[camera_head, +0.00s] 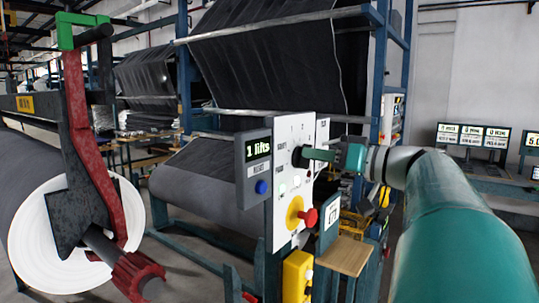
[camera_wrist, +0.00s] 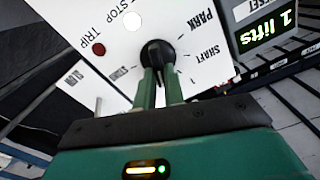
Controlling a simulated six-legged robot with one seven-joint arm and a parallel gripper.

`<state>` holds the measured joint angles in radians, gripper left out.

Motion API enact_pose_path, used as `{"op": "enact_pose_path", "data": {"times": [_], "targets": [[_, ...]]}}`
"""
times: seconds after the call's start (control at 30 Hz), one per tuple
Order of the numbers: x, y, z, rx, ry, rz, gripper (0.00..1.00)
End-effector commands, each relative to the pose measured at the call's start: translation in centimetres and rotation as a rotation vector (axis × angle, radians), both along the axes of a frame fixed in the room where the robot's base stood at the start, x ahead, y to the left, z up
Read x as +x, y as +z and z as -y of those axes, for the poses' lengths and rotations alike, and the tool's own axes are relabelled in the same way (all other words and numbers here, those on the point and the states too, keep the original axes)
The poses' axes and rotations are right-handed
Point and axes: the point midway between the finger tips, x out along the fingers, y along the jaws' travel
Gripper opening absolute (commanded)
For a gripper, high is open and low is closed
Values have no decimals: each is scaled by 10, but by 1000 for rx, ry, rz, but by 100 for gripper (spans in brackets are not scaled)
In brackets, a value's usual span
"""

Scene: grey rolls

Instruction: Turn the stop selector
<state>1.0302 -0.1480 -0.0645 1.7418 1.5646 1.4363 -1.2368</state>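The stop selector (camera_wrist: 157,53) is a round black knob on a white panel with the words STOP, PARK and SHAFT around it. It also shows in the head view (camera_head: 298,157), on the panel's upper part. My gripper (camera_wrist: 159,72) reaches the knob with its two green fingers. The fingers are close together, with a narrow gap, and their tips meet the knob's lower side in the wrist view. They appear shut on it; the exact contact is partly hidden. In the head view my gripper (camera_head: 308,155) comes from the right.
The panel (camera_head: 281,190) also bears a red knob on a yellow disc (camera_head: 298,213). A box beside it has a "1 lifts" display (camera_head: 258,148) and a blue button (camera_head: 261,187). A large roll with a red lever (camera_head: 95,170) stands at left. A wooden shelf (camera_head: 343,256) juts out below right.

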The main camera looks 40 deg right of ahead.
Motion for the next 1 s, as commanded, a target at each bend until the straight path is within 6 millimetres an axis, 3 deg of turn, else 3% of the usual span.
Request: {"op": "enact_pose_path", "data": {"times": [0.47,1.0], "targets": [[1,0,0,81,2,-29,0],[1,-3,4,457,0,-164,0]]}}
